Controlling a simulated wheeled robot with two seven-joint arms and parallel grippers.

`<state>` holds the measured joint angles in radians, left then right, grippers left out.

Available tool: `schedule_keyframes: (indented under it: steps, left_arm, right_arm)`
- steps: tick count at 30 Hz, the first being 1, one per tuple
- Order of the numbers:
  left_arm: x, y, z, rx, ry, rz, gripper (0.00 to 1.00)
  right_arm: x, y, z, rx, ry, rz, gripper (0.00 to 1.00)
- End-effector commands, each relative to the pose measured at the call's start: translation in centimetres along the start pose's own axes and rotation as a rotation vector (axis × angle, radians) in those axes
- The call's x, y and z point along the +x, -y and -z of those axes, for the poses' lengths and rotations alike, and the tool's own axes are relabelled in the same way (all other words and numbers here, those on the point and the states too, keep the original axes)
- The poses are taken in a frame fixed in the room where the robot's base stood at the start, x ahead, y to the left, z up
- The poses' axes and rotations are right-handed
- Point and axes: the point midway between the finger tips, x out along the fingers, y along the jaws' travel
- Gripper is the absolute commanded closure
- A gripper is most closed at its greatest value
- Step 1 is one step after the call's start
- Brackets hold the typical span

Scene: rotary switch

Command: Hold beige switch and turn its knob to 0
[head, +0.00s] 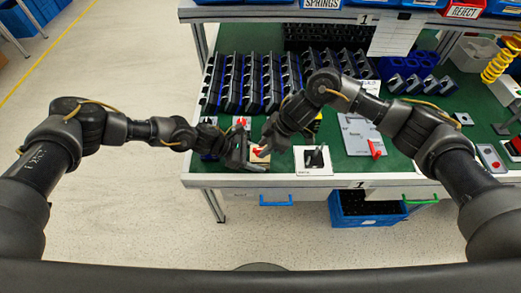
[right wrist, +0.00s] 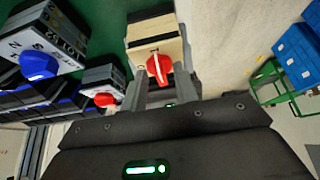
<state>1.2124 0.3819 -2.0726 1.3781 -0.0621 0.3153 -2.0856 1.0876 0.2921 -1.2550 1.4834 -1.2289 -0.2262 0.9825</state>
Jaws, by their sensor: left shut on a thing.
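The beige switch (head: 258,163) is at the front edge of the green table, between my two grippers in the head view. It also shows in the right wrist view (right wrist: 152,28), with its red knob (right wrist: 159,68) towards the camera. My left gripper (head: 243,160) is shut on the beige switch from the left, its contact partly hidden. My right gripper (right wrist: 160,92) is open, with its fingers apart on either side of the knob in the picture. I cannot tell whether they touch it. The knob's scale is not readable.
A grey switch with a blue knob (right wrist: 40,65) and another with a red knob (right wrist: 104,99) are nearby. Rows of dark holders (head: 245,85) fill the table behind. A white card with a black part (head: 313,160) lies to the right. A blue crate (head: 365,208) is below the table.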

Motion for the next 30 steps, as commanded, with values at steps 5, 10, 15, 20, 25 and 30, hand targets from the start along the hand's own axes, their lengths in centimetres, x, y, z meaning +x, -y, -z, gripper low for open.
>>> schedule_keyframes:
  steps: [5,10,15,20,25,30]
  left_arm:
    - [0.01,0.04,0.08,-0.001,-0.001,0.0,0.66]
    - [0.01,0.03,0.09,-0.001,-0.001,0.0,0.66]
    - [-0.01,-0.01,0.1,-0.001,-0.002,-0.001,0.66]
    - [-0.06,-0.12,0.12,-0.002,-0.003,-0.004,0.65]
    - [-0.13,-0.3,0.12,-0.001,-0.003,-0.008,0.65]
    - [-0.19,-0.45,0.11,0.0,-0.003,-0.012,0.66]
  right_arm:
    - [-0.01,-0.01,0.04,-0.001,-0.001,0.0,0.99]
    - [-0.06,-0.09,0.11,-0.044,0.0,0.023,1.0]
    - [-0.06,-0.15,0.22,-0.268,0.002,0.147,1.0]
    - [0.01,-0.01,0.26,-0.492,0.002,0.274,1.0]
    - [0.12,0.14,0.16,-0.712,0.004,0.399,1.0]
    - [0.25,0.39,-0.16,-0.738,0.0,0.417,0.71]
